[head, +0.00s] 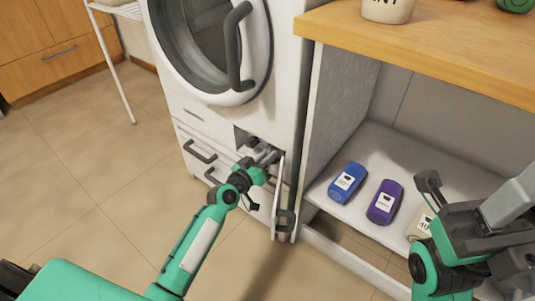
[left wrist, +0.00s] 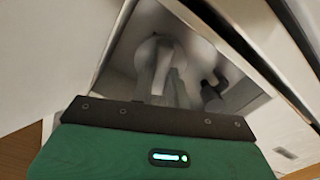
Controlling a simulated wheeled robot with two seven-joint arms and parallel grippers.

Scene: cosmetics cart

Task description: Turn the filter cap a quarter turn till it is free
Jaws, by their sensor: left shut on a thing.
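The filter cap (left wrist: 150,52) is a pale grey round part inside the recess low on the white washing machine (head: 285,55). In the left wrist view the grey fingers of my left gripper (left wrist: 172,88) reach into the recess and are shut on the cap. In the head view my left gripper (head: 265,156) is at the recess opening and hides most of the cap. I cannot tell the cap's turn angle. The filter flap (head: 280,195) stands open beside the gripper. My right gripper (head: 430,187) is over the shelf at the right, its jaw opening unclear.
Drawers with dark handles (head: 200,152) are left of the recess. A blue bottle (head: 347,183) and a purple bottle (head: 385,202) lie on the low shelf (head: 405,150) at the right. A wooden counter (head: 440,45) stands above it.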

